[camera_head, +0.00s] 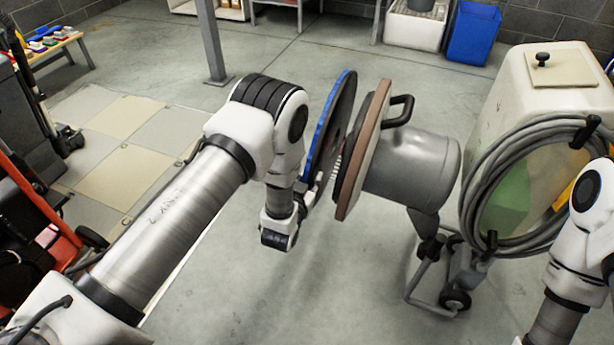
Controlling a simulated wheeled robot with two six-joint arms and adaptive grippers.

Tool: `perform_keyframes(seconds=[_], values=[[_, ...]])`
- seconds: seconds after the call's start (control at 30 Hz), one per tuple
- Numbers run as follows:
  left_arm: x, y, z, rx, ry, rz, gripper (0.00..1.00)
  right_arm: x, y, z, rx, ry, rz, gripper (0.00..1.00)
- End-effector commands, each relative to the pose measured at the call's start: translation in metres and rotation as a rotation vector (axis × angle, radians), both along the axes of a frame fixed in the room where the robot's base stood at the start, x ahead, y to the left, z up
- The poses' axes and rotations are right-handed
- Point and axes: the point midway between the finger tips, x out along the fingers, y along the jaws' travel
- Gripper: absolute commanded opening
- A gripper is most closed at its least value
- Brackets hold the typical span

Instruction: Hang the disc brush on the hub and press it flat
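A pale toothed or bristly part, perhaps the hub, shows between the two. A gap is visible between them, so the disc does not look flat against the plate. My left gripper (313,190) is at the disc's lower edge and appears shut on it; its fingertips are partly hidden. My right gripper is out of view.
The machine's cream tank (545,95) with a coiled grey hose (485,180) stands at right, near my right arm. Its wheeled frame (425,285) is below. A blue bin (474,32), a metal post (209,40) and floor mats (120,140) lie behind.

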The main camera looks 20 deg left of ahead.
Motion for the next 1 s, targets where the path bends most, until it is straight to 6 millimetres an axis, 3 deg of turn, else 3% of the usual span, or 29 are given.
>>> perform_keyframes(seconds=[1.0], values=[[0.0,-0.013,0.0,0.0,-0.004,0.001,0.0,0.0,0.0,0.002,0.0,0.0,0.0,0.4]])
